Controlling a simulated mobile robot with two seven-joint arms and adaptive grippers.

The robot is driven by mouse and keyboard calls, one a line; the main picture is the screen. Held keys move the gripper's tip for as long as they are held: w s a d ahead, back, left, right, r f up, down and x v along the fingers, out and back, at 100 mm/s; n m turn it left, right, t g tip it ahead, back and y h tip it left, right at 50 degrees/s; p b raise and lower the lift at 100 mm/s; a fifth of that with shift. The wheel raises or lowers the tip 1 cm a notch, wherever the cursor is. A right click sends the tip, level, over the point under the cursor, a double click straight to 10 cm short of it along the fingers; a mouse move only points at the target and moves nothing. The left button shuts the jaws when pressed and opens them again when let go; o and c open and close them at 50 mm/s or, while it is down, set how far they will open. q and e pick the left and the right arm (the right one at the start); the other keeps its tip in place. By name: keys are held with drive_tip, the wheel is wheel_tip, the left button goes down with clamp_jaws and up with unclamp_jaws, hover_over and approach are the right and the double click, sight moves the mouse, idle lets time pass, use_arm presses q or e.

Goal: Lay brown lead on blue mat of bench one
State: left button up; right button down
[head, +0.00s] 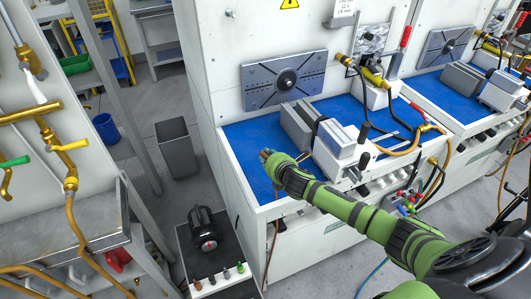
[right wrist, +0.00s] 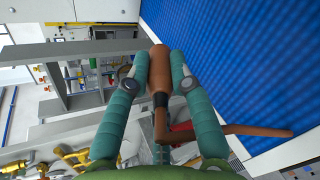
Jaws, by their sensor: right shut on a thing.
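My right gripper (head: 268,157) is at the front left edge of the near bench, over the edge of its blue mat (head: 247,143). In the right wrist view my right gripper (right wrist: 160,62) is shut on the brown lead (right wrist: 157,68), its two fingers on either side of the thick brown plug end. The thinner cable bends away to the right below the plug. In the head view part of the brown lead (head: 271,245) hangs down the bench front. The ribbed blue mat fills the upper right of the right wrist view (right wrist: 235,60). My left gripper is not in view.
A grey vise-like fixture (head: 340,140) stands on the mat, right of my gripper. The mat's left part is bare. A dark grey bin (head: 175,148) stands on the floor to the left. A low stand with a black motor-like device (head: 202,228) is in front of the bench.

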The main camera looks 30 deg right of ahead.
drive_tip(key=f+b, duration=0.1)
drive_tip(key=f, duration=0.1)
drive_tip(key=f+b, duration=0.2)
drive_tip(key=shift+w, duration=0.4)
drive_tip(key=shift+s+f+b, duration=0.2)
drive_tip(key=shift+f+b, duration=0.65)
drive_tip(key=shift+b, duration=0.3)
drive_tip(key=shift+w+f+b, duration=0.15)
drive_tip(key=shift+f+b, duration=0.15)
drive_tip(key=shift+f, duration=0.05)
drive_tip(key=shift+r, duration=0.1)
drive_tip(key=c, duration=1)
unclamp_jaws()
drive_tip(key=shift+s, duration=0.2)
